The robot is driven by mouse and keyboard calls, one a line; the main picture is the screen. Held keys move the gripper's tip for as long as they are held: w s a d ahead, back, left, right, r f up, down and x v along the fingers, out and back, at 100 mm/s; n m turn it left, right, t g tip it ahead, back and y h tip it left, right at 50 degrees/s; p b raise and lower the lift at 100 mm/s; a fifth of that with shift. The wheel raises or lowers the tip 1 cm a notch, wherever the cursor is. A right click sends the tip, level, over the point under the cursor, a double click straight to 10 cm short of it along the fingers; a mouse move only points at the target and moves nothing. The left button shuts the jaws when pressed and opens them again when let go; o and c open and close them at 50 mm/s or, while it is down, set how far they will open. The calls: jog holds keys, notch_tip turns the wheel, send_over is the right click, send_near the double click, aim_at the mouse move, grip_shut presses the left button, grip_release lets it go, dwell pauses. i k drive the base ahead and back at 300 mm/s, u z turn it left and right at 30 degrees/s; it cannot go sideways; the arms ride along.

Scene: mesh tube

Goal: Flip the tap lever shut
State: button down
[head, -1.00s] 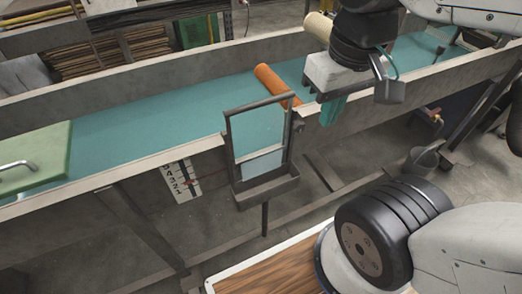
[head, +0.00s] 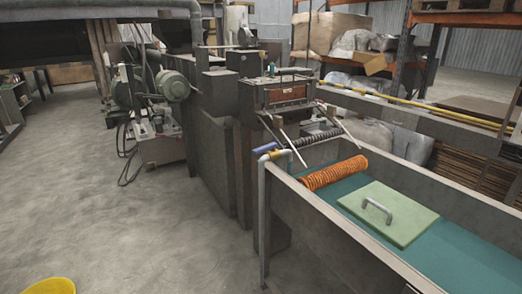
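A grey pipe (head: 262,215) rises along the near corner of the long trough and bends over its rim. A brass-yellow tap (head: 273,156) sits at the top of this pipe. A small blue lever (head: 264,148) shows just above the tap and lies roughly level, slanting slightly. It is too small to tell exactly how it sits against the tap body. My gripper and arm are not in view.
The trough's near wall (head: 330,226) runs toward the lower right. An orange ribbed tube (head: 335,173) and a green lid with a handle (head: 405,218) are in it. A machine (head: 285,93) stands behind. Concrete floor (head: 130,230) left of the trough is clear, except a yellow object (head: 48,286).

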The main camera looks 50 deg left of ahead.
aim_at(272, 146)
jog(key=u, duration=1.85)
jog(key=k, duration=0.65)
jog(key=u, duration=0.55)
jog(key=i, duration=1.5)
jog(key=z, duration=0.75)
